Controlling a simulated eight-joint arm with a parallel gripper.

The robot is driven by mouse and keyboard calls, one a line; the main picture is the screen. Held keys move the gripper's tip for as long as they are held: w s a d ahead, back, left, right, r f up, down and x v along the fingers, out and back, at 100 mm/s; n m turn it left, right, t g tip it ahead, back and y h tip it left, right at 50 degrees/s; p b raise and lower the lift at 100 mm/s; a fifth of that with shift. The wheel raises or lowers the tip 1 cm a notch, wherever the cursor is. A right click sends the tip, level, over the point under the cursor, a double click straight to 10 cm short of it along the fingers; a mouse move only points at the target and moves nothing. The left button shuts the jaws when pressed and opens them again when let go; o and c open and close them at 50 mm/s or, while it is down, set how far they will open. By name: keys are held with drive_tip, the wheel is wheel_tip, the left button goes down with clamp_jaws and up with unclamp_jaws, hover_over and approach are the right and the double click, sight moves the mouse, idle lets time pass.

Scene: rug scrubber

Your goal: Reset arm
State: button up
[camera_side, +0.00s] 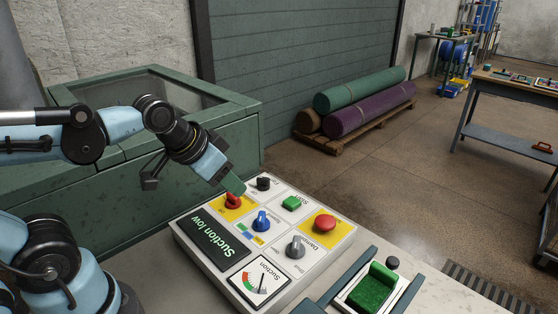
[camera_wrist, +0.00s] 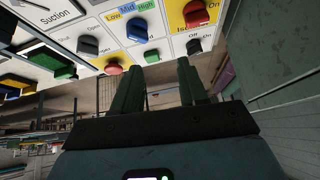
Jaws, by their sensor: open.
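My gripper (camera_side: 235,186) is above the upper left part of a white control panel (camera_side: 187,244), close to the red rotary switch (camera_side: 233,201) on its yellow plate. I cannot tell from the side view whether it touches anything. In the wrist view my gripper's two green fingers (camera_wrist: 160,68) stand apart with nothing between them. The wrist view shows the red switch (camera_wrist: 195,14) and a black On/Off knob (camera_wrist: 194,46) near the right finger. A green button (camera_wrist: 151,56) is seen just beyond the fingertips, between them.
The panel also has a blue knob (camera_side: 261,221), a grey knob (camera_side: 295,247), a red button (camera_side: 325,223), a display reading "Suction low" (camera_side: 212,239) and a suction gauge (camera_side: 260,282). A green brush-like block (camera_side: 372,289) is at right. Rolled rugs (camera_side: 368,108) lie on a pallet behind.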

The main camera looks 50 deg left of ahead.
drive_tip(key=shift+s+d+f+n+t, duration=0.15)
drive_tip(key=shift+s+f+n+t, duration=0.15)
drive_tip(key=shift+s+f+n, duration=0.2)
